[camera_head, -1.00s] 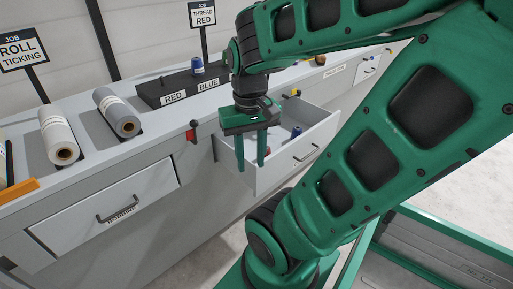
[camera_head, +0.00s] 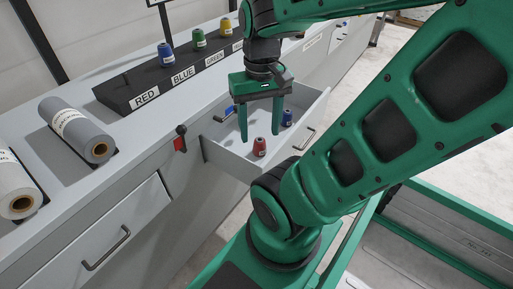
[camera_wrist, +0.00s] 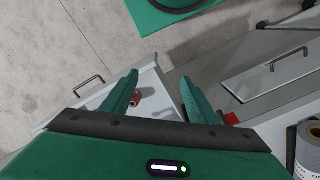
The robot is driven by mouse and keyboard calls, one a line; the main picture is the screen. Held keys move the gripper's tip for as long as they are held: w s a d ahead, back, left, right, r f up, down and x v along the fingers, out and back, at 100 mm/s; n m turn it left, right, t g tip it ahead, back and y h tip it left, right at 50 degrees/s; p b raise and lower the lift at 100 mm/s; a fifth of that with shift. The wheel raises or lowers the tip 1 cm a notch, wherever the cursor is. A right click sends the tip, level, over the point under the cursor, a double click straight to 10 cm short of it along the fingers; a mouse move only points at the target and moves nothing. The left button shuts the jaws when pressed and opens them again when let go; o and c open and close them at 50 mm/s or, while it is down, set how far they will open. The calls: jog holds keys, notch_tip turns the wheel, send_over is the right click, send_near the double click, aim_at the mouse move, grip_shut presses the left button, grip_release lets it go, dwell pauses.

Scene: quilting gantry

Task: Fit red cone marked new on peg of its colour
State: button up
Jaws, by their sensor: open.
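A red cone (camera_head: 259,147) stands in the open drawer (camera_head: 222,153); its marking is too small to read. In the wrist view the red cone (camera_wrist: 136,98) shows beside the left finger. My gripper (camera_head: 260,137) points down over the drawer, its two fingers apart and nothing between them. In the wrist view my gripper (camera_wrist: 159,78) is also spread. The dark peg rack (camera_head: 150,89) on the counter has labels for red, blue and green, and one more partly hidden by my arm. No cone stands at the red label (camera_head: 145,97); the peg there is hard to make out.
A blue cone (camera_head: 287,118) stands in the drawer behind the red one. Blue (camera_head: 165,55), green (camera_head: 199,38) and yellow (camera_head: 225,27) cones stand on the rack. A red-and-black lever (camera_head: 180,140) sticks out from the counter front. Fabric rolls (camera_head: 78,130) lie at left.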

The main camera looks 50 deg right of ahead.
jog(key=shift+s+d+r+m, duration=0.15)
jog(key=shift+m, duration=0.15)
jog(key=m+t+y, duration=0.3)
jog(key=m, duration=1.6)
send_near(260, 139)
jog(key=x, duration=0.5)
jog(key=shift+s+d+f, duration=0.15)
jog(key=shift+f, duration=0.2)
jog(key=shift+a+x, duration=0.1)
jog(key=shift+x, duration=1.2)
jog(key=shift+a+x, duration=0.15)
jog(key=shift+x, duration=1.1)
jog(key=shift+r, duration=0.1)
jog(key=shift+c, duration=0.5)
jog(key=c, duration=1.1)
jog(key=shift+o, duration=0.2)
jog(key=shift+r, duration=0.1)
